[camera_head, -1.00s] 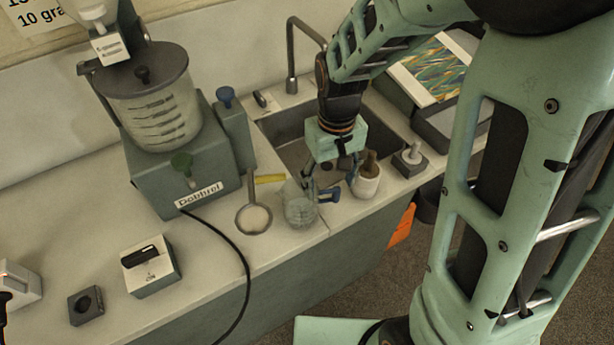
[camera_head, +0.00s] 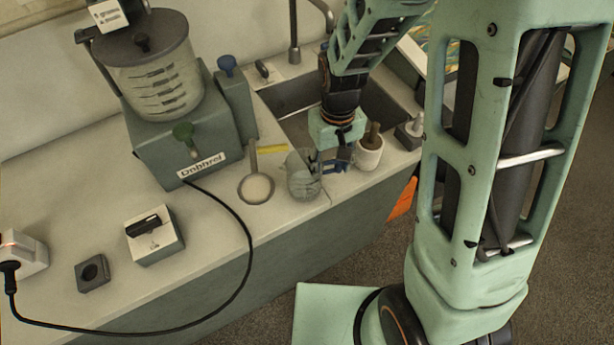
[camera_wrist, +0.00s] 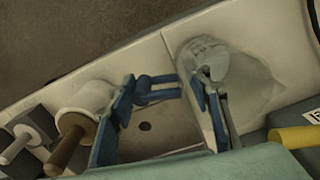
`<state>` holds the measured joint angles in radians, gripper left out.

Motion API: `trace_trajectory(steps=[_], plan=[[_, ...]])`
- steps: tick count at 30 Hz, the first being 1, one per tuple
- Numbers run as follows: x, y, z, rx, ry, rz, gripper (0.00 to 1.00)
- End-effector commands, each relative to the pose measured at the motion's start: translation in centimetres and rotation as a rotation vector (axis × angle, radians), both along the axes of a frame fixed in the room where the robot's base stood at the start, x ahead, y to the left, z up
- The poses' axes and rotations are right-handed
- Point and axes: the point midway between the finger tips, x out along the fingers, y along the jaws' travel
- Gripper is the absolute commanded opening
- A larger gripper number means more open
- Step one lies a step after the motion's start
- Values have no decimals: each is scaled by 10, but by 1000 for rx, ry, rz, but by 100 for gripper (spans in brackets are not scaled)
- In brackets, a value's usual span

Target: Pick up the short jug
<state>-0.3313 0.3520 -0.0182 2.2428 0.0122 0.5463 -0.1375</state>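The short jug (camera_head: 302,178) is clear with a blue handle and stands upright on the counter by the sink's front edge. Its handle points right in the head view. In the wrist view the jug (camera_wrist: 245,82) is at the upper right, with the handle (camera_wrist: 155,88) pointing left. My gripper (camera_wrist: 166,80) is open, with one finger on each side of the handle. The right finger overlaps the jug's body; I cannot tell whether it touches. In the head view my gripper (camera_head: 331,163) is low beside the jug, its fingers partly hidden.
A white mortar with a brown pestle (camera_head: 370,152) stands close to the right of my gripper. The sink (camera_head: 290,100) is behind. A large dispenser (camera_head: 185,135) stands left.

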Motion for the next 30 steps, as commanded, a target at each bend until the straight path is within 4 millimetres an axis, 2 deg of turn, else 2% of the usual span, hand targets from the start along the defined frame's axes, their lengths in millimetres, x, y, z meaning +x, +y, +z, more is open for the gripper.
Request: trace_trajectory(steps=[1,7,19,27,30], plan=[[0,0,0,0,1,0,26],[0,0,0,0,1,0,4],[1,0,3,0,0,0,4],[6,1,19,0,-1,-1,4],[6,1,15,0,1,-1,4]])
